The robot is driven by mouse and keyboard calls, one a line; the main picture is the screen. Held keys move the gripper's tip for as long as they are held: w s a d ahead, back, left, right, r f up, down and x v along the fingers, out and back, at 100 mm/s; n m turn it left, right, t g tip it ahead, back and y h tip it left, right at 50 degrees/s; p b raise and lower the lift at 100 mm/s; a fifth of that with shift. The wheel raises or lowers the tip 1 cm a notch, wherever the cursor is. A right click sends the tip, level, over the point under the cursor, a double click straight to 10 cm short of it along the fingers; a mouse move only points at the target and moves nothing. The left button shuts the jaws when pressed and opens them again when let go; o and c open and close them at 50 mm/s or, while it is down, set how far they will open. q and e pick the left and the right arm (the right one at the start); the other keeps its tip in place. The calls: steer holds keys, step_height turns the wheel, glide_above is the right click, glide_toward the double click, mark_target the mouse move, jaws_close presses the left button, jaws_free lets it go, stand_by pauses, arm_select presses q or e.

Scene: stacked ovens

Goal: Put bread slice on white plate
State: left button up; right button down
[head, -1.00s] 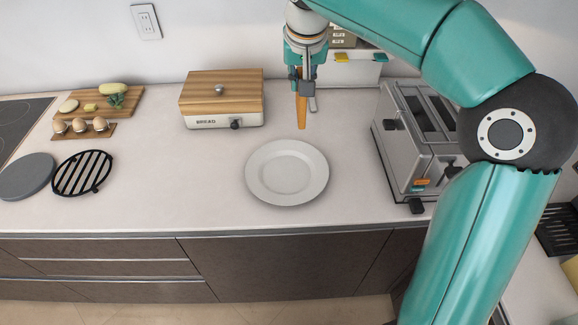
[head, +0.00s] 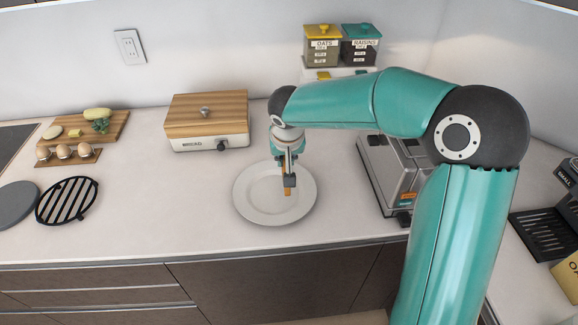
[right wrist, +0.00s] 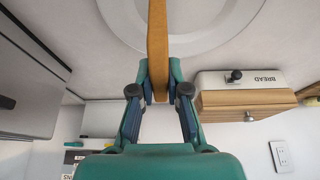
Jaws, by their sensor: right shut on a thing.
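A bread slice (head: 287,187) with a brown edge is held upright and edge-on in my right gripper (head: 288,176), which is shut on it. In the head view the slice is over the white plate (head: 248,208), a round plate lying on the counter. In the right wrist view the slice (right wrist: 158,35) stands between the two fingers of the gripper (right wrist: 159,85), and part of the plate (right wrist: 205,35) shows beyond it. I cannot tell whether the slice touches the plate. My left gripper is not in view.
A bread box (head: 209,123) stands behind and left of the plate. A toaster (head: 388,178) stands right of it, partly behind my arm. A black trivet (head: 67,201) and a board with eggs (head: 68,153) are far left. Counter left of the plate is clear.

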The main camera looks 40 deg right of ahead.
steer(key=shift+f, duration=1.85)
steer(key=shift+f, duration=0.1)
steer(key=shift+f, duration=0.1)
steer(key=c, duration=1.2)
jaws_free()
steer(key=shift+o, duration=0.2)
steer(key=shift+r, duration=0.2)
steer(key=b+v, duration=0.1)
steer(key=v, duration=1.1)
steer(key=shift+w, duration=0.1)
steer(key=shift+a, duration=0.1)
